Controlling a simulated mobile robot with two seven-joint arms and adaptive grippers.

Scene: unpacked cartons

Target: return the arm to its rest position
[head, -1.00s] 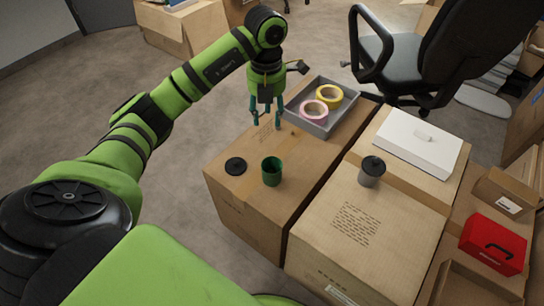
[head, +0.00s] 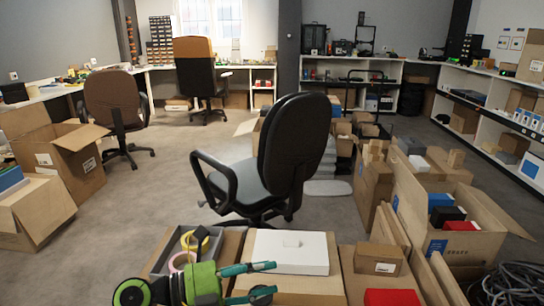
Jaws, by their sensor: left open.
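My left gripper (head: 270,279) shows at the bottom of the head view, with green body and teal fingers. Its fingers point right and are spread apart with nothing between them. It is in front of a grey tray (head: 167,247) and a white flat box (head: 290,252) in the picture. A yellow tape roll (head: 203,248) and a pink tape roll (head: 173,262) are in the tray, partly hidden by my arm. Most of my left arm is out of view below. My right gripper is not in view.
A black office chair (head: 295,150) stands just beyond the cartons. A small brown box (head: 379,259) and a red box (head: 391,298) are at the lower right. An open carton (head: 470,240) stands further right. Open grey floor lies left of the chair.

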